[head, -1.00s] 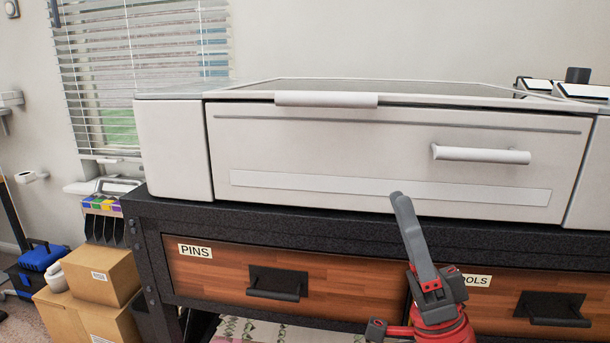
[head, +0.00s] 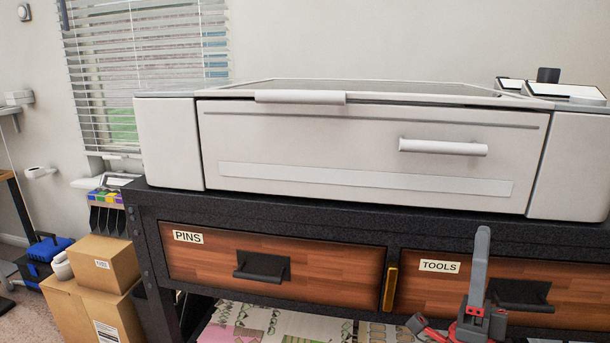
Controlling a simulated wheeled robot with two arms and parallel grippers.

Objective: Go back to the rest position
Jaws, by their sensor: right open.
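My right gripper (head: 482,262) is at the lower right of the head view, in front of the drawer labelled TOOLS (head: 440,290). One grey finger points up and a second part sits low to its left, so the jaws are apart with nothing between them. The finger partly covers the dark pull of that drawer. My left gripper is not in the head view.
A large white machine (head: 350,150) with a closed front and a white handle (head: 443,147) stands on the black bench (head: 300,208). The PINS drawer (head: 200,265) is shut. Cardboard boxes (head: 105,260) are stacked at the left. Patterned sheets (head: 270,325) lie below the drawers.

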